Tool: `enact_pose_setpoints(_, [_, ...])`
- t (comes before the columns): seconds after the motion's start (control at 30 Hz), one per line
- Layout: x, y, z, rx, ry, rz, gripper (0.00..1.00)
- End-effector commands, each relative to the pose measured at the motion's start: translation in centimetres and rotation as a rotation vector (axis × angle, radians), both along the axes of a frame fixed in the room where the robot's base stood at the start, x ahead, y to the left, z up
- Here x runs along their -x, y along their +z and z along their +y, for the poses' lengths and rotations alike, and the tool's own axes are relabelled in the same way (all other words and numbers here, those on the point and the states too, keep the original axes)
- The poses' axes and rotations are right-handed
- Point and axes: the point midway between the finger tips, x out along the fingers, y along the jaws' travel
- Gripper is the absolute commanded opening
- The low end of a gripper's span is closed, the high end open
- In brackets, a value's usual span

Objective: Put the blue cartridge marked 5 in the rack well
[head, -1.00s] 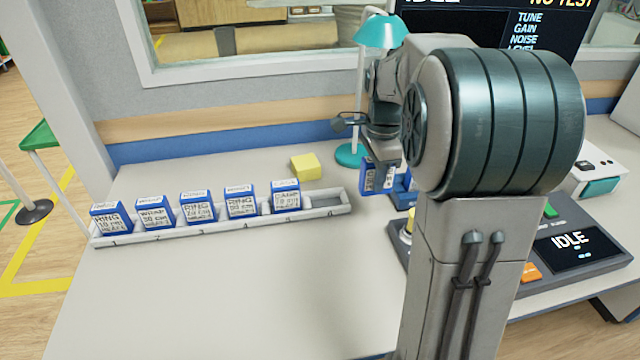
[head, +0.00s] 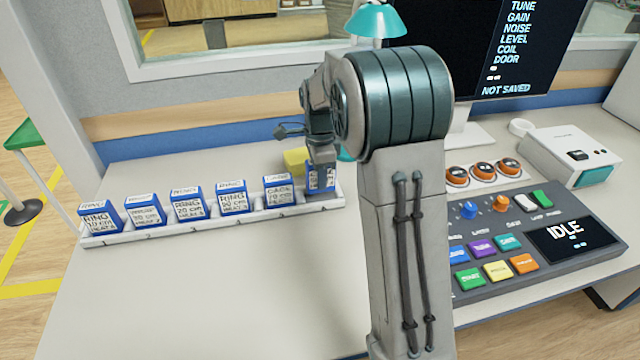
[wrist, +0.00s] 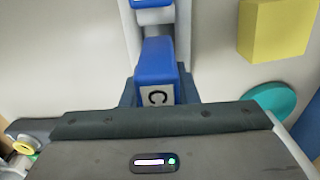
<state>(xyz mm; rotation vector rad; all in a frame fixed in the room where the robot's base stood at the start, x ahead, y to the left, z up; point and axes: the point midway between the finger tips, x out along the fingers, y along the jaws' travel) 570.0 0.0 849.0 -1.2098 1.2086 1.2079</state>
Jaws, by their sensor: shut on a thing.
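My gripper (head: 322,168) is shut on a blue cartridge (head: 320,183) at the right end of the white rack (head: 150,231). The cartridge is at the last well, but I cannot tell whether it is fully seated. In the wrist view the held cartridge (wrist: 155,62) shows its blue top and a pale label with a dark mark, which I cannot read surely as 5. Several other blue cartridges stand upright in the rack to its left, the nearest (head: 283,192) beside the held one.
A yellow block (head: 294,161) lies behind the rack, close to my gripper. A teal lamp (head: 379,20) stands behind my arm. The control console (head: 500,281) and a white device (head: 565,150) are at the right. The table in front of the rack is clear.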

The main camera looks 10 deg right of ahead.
Motion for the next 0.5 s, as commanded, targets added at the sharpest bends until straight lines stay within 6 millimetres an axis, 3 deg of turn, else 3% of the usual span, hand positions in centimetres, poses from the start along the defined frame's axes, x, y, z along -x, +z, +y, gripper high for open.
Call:
enact_pose_setpoints(0.17, [0.1, -2.8, 0.0, 0.000, 0.000, 0.004, 0.03])
enact_pose_setpoints(0.5, [0.0, -3.2, 0.0, 0.000, 0.001, 0.001, 0.03])
